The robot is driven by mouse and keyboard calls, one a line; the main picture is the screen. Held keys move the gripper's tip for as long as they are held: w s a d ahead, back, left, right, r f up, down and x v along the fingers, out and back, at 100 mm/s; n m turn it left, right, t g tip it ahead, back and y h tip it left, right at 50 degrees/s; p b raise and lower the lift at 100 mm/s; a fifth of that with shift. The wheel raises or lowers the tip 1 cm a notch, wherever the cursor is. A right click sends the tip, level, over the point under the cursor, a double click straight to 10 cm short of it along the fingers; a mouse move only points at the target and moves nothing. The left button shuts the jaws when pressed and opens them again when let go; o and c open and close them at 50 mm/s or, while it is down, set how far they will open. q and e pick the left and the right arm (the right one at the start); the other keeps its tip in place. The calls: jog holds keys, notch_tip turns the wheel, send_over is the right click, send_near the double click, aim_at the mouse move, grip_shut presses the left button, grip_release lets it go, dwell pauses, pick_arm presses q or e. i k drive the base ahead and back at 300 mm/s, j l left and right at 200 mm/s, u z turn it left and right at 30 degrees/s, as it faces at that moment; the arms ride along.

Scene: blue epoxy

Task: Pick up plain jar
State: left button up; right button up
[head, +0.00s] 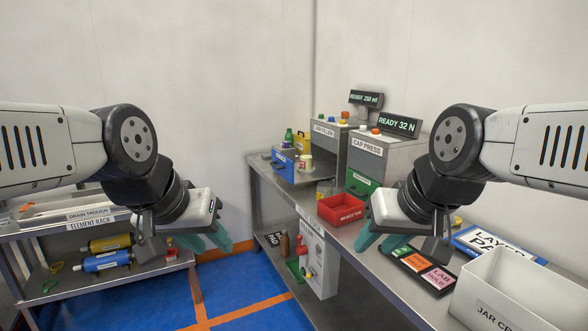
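I cannot tell for sure which item is the plain jar. A small pale jar-like item (305,162) stands by the blue fixture at the jar filler (325,145), on the far part of the right bench. My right gripper (380,240) is over the right bench near the red box, open and empty. Neither gripper is near these containers.
A red reject tray (341,208) sits mid-bench. A white jar crate (512,290), a layer pad (500,246) and a label holder (424,266) lie nearer right. A rack (98,222) with cylinders stands left. Blue floor (235,288) between is clear.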

aim_at(306, 157)
jog(key=i+j+z, duration=0.15)
jog(key=z, duration=0.25)
jog(key=i+j+z, duration=0.1)
jog(key=z, duration=0.3)
jog(key=i+j+z, duration=0.2)
jog(key=z, duration=0.15)
jog(key=i+j+z, duration=0.1)
jog(key=z, duration=0.3)
jog(key=i+j+z, duration=0.1)
jog(key=j, duration=0.4)
jog(key=i+j+z, duration=0.1)
jog(key=j, duration=0.4)
jog(key=i+j+z, duration=0.1)
jog(key=j, duration=0.4)
jog(key=i+j+z, duration=0.15)
jog(key=j, duration=1.25)
